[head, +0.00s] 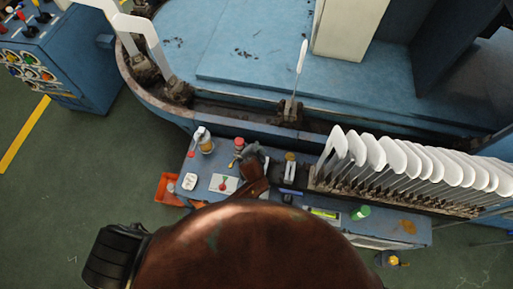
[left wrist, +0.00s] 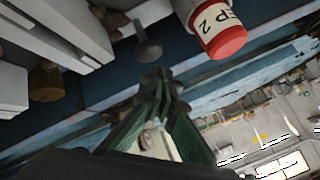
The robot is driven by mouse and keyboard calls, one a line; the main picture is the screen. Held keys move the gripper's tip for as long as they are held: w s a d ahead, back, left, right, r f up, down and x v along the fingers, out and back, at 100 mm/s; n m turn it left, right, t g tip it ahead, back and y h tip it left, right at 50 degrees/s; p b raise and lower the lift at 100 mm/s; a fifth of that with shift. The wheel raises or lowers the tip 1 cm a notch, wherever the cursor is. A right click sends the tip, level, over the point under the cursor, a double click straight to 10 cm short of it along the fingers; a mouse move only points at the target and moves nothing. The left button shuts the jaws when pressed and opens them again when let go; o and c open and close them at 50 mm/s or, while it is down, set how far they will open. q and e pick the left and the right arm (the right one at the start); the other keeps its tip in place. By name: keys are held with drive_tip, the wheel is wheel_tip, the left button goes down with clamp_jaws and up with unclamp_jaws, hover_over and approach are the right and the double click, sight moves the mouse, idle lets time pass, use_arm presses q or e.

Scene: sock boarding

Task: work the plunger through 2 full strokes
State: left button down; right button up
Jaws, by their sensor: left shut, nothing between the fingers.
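A grey, mushroom-headed stem (left wrist: 147,48) that looks like the plunger shows at the top of the left wrist view. It stands just beyond my left gripper (left wrist: 160,82), with a small gap seeming to lie between the head and the fingertips. The gripper is shut and empty. In the head view my left gripper (head: 248,153) is over the blue worktable (head: 335,235), and the plunger cannot be made out there. My right gripper is not in view.
A red-capped container (left wrist: 222,32) marked "EP 2" is close beside the stem. A white-topped bottle (head: 204,141), a white card (head: 223,184) and an orange bin (head: 168,188) are to the left. Several white sock boards (head: 375,152) stand at the right.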

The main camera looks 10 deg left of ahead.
use_arm(q)
drive_tip(key=shift+f, duration=0.1)
idle(0.6)
drive_tip(key=shift+f, duration=0.35)
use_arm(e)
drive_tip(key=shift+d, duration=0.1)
use_arm(q)
drive_tip(key=shift+s+f+b, duration=0.1)
drive_tip(key=shift+f+b, duration=0.7)
drive_tip(key=shift+f, duration=0.65)
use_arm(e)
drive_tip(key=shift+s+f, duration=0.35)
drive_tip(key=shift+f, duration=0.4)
use_arm(q)
drive_tip(key=shift+r, duration=0.1)
idle(0.5)
drive_tip(key=shift+r+p, duration=1.75)
drive_tip(key=shift+p, duration=0.05)
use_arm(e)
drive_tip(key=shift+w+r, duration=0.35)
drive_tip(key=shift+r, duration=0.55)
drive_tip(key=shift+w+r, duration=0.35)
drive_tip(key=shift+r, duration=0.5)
